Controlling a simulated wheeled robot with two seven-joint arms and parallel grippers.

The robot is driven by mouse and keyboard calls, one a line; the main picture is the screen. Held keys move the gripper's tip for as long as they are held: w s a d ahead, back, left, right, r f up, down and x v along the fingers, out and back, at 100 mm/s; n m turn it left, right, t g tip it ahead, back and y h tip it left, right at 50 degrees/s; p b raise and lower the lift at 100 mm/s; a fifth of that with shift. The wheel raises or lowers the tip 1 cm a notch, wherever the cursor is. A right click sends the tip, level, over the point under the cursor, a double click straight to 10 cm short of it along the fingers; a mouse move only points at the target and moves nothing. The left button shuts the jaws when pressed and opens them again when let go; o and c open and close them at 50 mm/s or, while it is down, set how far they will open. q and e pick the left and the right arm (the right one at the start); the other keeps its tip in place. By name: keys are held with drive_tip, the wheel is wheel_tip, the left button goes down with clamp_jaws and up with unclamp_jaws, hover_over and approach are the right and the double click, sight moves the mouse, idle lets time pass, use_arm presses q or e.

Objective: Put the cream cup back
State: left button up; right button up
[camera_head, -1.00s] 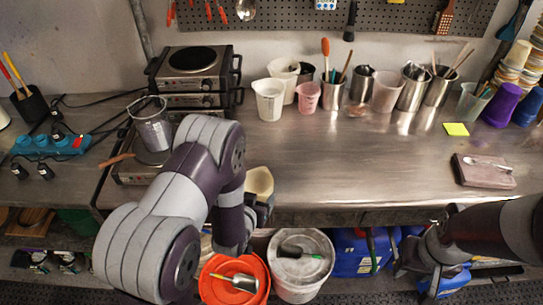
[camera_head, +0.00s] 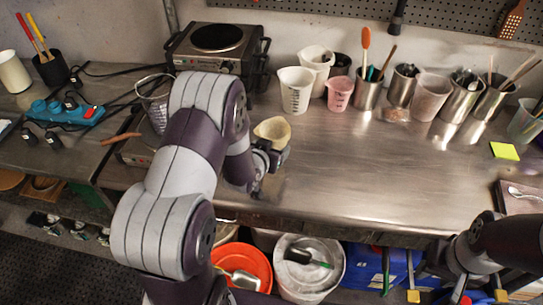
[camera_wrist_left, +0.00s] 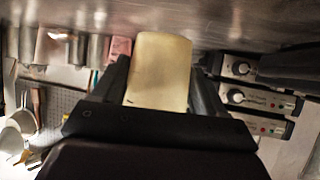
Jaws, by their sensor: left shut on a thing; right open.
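The cream cup (camera_head: 272,130) is in my left gripper (camera_head: 268,152), above the front part of the steel bench, left of the middle. The cup also shows in the left wrist view (camera_wrist_left: 160,72), upright in the head view, with the left fingers (camera_wrist_left: 160,85) shut on either side of it. I cannot tell how far its base is from the bench. My left arm hides part of the bench to the left. My right gripper (camera_head: 470,282) is low at the right, below the bench's front edge, open and apart from the cup.
White jugs (camera_head: 296,88), a pink cup (camera_head: 340,92) and several tool-filled steel pots (camera_head: 368,92) line the back. A hot plate (camera_head: 216,40) stands at the back left. The bench's middle (camera_head: 370,170) is clear. An orange bucket (camera_head: 243,262) and white bucket (camera_head: 310,280) stand below.

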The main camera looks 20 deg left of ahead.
use_arm(q)
wheel_tip(320, 180, down, 4)
drive_tip(key=shift+r, duration=0.15)
drive_tip(key=shift+w+f, duration=0.2)
drive_tip(key=shift+f, duration=0.1)
drive_tip(key=shift+a, duration=0.1)
drive_tip(key=shift+s, duration=0.15)
